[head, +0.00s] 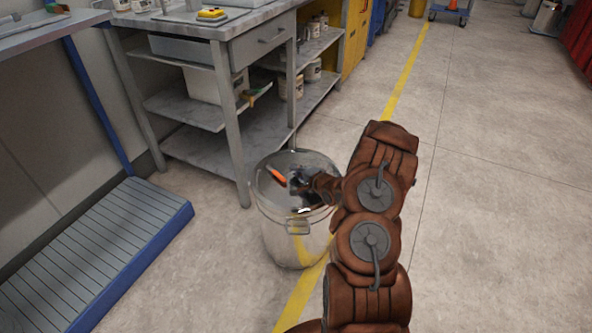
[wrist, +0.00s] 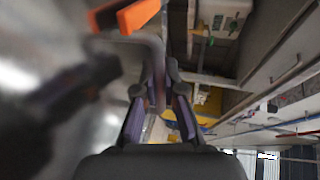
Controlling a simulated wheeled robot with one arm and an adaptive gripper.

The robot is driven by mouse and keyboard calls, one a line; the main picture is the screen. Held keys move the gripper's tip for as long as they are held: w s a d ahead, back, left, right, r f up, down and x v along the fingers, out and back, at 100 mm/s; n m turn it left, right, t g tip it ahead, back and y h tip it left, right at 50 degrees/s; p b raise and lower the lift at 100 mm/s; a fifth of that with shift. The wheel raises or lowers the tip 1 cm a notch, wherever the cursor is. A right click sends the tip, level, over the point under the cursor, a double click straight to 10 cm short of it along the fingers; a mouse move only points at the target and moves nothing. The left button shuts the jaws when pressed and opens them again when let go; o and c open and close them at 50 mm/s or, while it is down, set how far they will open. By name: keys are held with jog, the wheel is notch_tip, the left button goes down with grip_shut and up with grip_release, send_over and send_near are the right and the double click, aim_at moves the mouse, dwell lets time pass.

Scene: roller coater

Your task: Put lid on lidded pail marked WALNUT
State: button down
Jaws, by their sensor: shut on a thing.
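A shiny metal pail (head: 287,240) stands on the floor right of the workbench, with a side handle at its front. No WALNUT marking is readable. A round, mirror-like metal lid (head: 268,192) shows at the top of the pail; it fills the left of the wrist view (wrist: 60,60). I cannot tell whether it is fully seated. My gripper (head: 300,180) is low over the lid, partly hidden by my arm. In the wrist view its fingers (wrist: 155,92) are shut on the lid's grey bent handle (wrist: 150,47). An orange piece (wrist: 137,15) sits beside the handle.
A grey workbench (head: 190,100) with shelves of jars and bins stands close behind and left of the pail. A blue-edged slatted platform (head: 100,250) lies at the left. A yellow floor line (head: 405,75) runs past the pail. Floor at the right is clear.

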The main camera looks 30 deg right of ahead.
jog(key=shift+f, duration=0.15)
jog(key=c, duration=1.2)
grip_release()
jog(key=shift+s, duration=0.15)
jog(key=shift+v, duration=5.85)
jog(key=shift+d, duration=0.1)
